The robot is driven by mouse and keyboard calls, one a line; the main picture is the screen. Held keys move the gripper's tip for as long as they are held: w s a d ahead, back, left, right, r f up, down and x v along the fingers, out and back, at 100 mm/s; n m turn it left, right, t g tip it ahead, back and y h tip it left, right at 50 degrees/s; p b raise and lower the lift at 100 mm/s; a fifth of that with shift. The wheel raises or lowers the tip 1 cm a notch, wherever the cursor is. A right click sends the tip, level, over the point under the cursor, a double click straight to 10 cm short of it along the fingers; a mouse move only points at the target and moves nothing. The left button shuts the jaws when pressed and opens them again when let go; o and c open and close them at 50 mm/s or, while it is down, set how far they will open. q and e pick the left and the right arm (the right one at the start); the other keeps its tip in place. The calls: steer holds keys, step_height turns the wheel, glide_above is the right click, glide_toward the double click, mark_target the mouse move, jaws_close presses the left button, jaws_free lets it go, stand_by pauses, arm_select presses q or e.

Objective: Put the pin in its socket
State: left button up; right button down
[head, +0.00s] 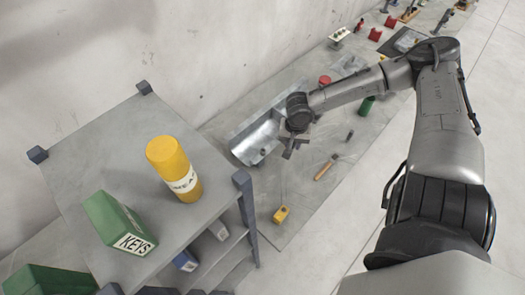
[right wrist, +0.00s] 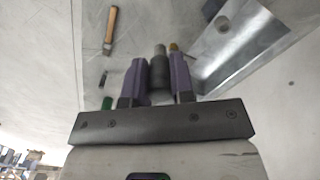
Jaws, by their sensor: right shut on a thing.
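My right gripper (right wrist: 158,62) is shut on the pin (right wrist: 159,72), which has a dark body and a grey metal end and sits between the two purple fingers. In the head view my right gripper (head: 291,147) hangs over the front edge of a shiny metal trough (head: 252,140); the pin is too small to make out there. The trough also shows in the right wrist view (right wrist: 245,50), ahead and to the right of the fingers, with a small dark round spot on it. I cannot tell which part is the socket. My left gripper is not in view.
A green cylinder (head: 367,106) and a red round thing (head: 325,80) are farther back. A shelf unit (head: 100,165) at left holds a yellow canister (head: 172,165) and a green KEYS box (head: 117,222).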

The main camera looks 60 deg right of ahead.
steer(key=w+f, duration=0.2)
steer(key=w, duration=0.1)
steer(key=w+f+b, duration=0.1)
steer(key=w+f, duration=0.1)
steer(key=w, duration=0.2)
steer(key=w+f+b, duration=0.1)
steer(key=w+f, duration=0.1)
steer(key=w, duration=0.2)
steer(key=shift+w+f, duration=0.1)
steer(key=shift+f, duration=2.35)
steer(key=c, duration=1)
jaws_free()
steer(key=shift+f, duration=0.15)
